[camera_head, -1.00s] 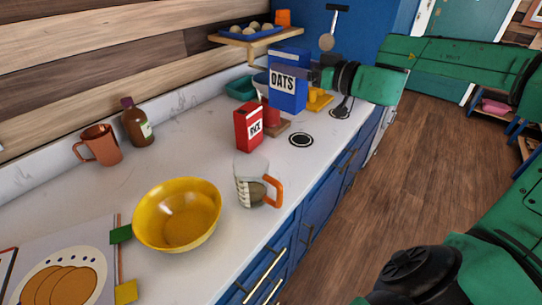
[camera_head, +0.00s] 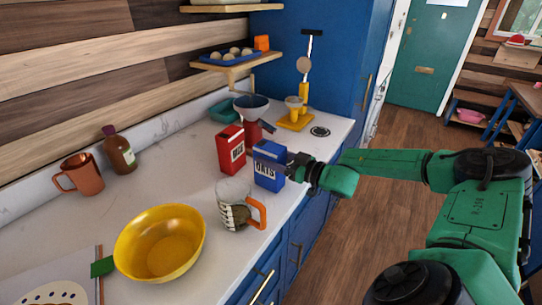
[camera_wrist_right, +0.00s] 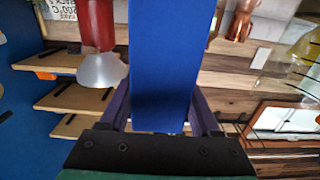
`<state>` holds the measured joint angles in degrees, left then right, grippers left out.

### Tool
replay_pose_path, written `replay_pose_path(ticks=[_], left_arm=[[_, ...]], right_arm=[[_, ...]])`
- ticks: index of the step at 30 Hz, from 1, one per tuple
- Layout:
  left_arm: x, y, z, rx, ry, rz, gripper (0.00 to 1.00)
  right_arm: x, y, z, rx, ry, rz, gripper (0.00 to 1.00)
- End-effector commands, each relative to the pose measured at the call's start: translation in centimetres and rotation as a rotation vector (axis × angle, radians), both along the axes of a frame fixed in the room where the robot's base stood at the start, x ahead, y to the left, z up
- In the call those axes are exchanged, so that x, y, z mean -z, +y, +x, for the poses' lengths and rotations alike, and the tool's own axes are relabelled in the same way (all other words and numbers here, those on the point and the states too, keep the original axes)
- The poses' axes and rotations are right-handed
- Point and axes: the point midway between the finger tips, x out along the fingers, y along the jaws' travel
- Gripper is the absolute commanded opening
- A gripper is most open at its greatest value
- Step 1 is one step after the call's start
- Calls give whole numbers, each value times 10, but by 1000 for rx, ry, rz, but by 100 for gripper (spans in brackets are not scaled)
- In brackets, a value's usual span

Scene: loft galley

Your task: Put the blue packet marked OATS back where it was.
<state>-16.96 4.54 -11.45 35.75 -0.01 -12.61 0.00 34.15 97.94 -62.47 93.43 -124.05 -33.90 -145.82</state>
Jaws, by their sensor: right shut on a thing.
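The blue packet marked OATS (camera_head: 268,167) is upright near the counter's front edge, right of the red packet (camera_head: 231,149) and behind the measuring jug (camera_head: 233,206). My right gripper (camera_head: 291,168) is shut on its right side. I cannot tell whether its base touches the counter. In the right wrist view, the packet (camera_wrist_right: 161,65) fills the middle, between the fingers of my right gripper (camera_wrist_right: 160,118). My left gripper is not in view.
A yellow bowl (camera_head: 160,245), a copper mug (camera_head: 80,174) and a brown bottle (camera_head: 119,152) stand on the counter (camera_head: 185,175). Behind the packets are a funnel on a red stand (camera_head: 252,108) and a yellow scale-like stand (camera_head: 295,121). A shelf (camera_head: 228,62) overhangs the back.

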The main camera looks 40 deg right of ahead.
Motion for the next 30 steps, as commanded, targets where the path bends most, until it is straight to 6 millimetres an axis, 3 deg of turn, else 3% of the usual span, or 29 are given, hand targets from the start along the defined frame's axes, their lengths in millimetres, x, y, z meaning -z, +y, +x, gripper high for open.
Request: replay_pose_path(ticks=[6, 7, 9, 21, 26, 30], left_arm=[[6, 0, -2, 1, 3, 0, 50], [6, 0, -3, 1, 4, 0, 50], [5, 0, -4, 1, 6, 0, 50], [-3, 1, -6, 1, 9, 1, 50], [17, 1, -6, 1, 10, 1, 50], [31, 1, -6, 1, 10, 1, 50]], right_arm=[[4, 0, 0, 0, 0, 0, 0], [4, 0, 0, 0, 1, 0, 68], [3, 0, 0, 0, 1, 1, 94], [-4, 0, 0, 0, 0, 1, 94], [4, -8, -23, 2, 3, -4, 94], [5, -17, -53, 3, 4, -5, 94]])
